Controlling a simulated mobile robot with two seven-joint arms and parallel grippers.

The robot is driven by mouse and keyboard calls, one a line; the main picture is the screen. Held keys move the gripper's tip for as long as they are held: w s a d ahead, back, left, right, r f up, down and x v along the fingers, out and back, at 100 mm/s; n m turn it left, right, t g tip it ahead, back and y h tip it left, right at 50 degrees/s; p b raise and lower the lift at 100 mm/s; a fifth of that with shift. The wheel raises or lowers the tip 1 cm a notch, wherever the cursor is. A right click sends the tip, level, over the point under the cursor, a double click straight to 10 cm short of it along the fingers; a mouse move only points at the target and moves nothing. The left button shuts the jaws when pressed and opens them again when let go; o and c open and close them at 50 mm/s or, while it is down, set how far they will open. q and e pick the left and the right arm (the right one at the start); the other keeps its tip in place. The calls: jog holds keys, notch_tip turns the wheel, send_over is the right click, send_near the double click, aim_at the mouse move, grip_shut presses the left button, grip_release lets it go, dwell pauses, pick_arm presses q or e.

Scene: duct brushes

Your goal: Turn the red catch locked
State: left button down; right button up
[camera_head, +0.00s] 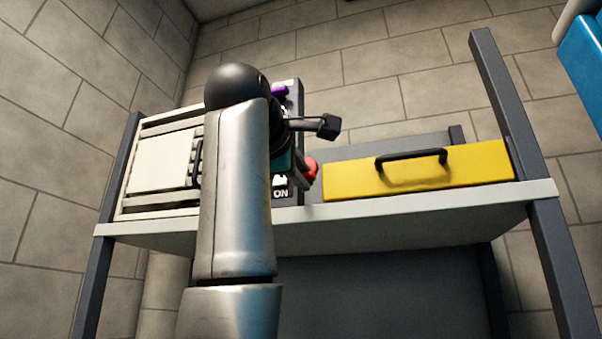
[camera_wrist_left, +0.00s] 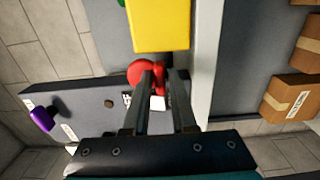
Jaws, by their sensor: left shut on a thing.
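The red catch (camera_head: 311,170) sticks out from the right side of a dark panel (camera_head: 289,190) marked ON. In the left wrist view the red catch (camera_wrist_left: 143,73) is rounded and lies at the tips of my left gripper (camera_wrist_left: 163,76). The gripper is shut on it, with the fingers partly covering it. In the head view my left arm hides most of the panel and the gripper's fingers. The catch's exact angle is hard to tell. My right gripper is in neither view.
A yellow box (camera_head: 420,176) with a black handle stands on the shelf (camera_head: 400,207), right of the catch. A purple knob (camera_wrist_left: 42,118) is on the panel. A white louvred unit (camera_head: 160,165) is at left. Cardboard boxes (camera_wrist_left: 290,98) show at right in the wrist view.

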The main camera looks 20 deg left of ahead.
pick_arm(q)
jog(key=shift+m, duration=8.9)
jog(key=c, duration=0.9)
grip_release()
jog(key=shift+o, duration=0.2)
